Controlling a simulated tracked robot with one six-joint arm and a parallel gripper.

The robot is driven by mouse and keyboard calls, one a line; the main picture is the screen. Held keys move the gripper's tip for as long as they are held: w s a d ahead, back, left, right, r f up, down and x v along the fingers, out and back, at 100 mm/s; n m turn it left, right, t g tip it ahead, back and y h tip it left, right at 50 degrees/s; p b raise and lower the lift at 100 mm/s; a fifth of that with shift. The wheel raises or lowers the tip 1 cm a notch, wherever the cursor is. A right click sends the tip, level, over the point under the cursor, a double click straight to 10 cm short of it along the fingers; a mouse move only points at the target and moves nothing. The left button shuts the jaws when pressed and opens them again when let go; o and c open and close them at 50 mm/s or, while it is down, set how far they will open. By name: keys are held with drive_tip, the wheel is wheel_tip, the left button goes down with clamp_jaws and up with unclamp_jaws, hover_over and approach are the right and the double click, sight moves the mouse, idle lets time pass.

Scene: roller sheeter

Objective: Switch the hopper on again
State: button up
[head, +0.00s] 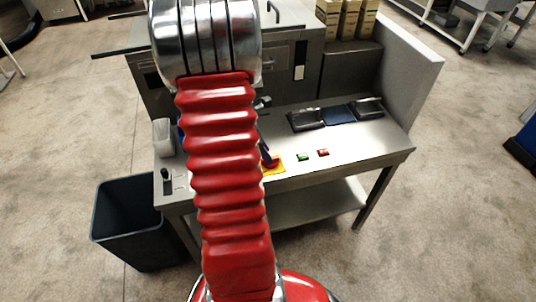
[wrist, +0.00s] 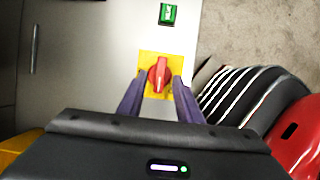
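A red rotary knob (wrist: 159,74) sits on a square yellow plate (wrist: 146,57) on the metal worktop. In the wrist view its grip bar runs nearly up and down the picture. In the head view the yellow plate (head: 277,168) shows at the worktop's front, beside my red arm. My gripper (wrist: 159,80) is open, with one purple finger on each side of the knob and gaps visible between. Contact with the plate cannot be told. In the head view my arm hides most of the gripper; one dark finger shows by the knob.
A green switch (head: 303,157) and a red switch (head: 323,152) sit right of the yellow plate. A small black lever (head: 167,175) is at the worktop's left end. Black trays (head: 306,119) lie farther back. A dark bin (head: 130,222) stands on the floor at left.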

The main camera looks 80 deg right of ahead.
drive_tip(key=shift+x, duration=1.2)
drive_tip(key=shift+c, duration=0.3)
clamp_jaws()
drive_tip(key=shift+d, duration=0.25)
drive_tip(key=shift+a, duration=0.15)
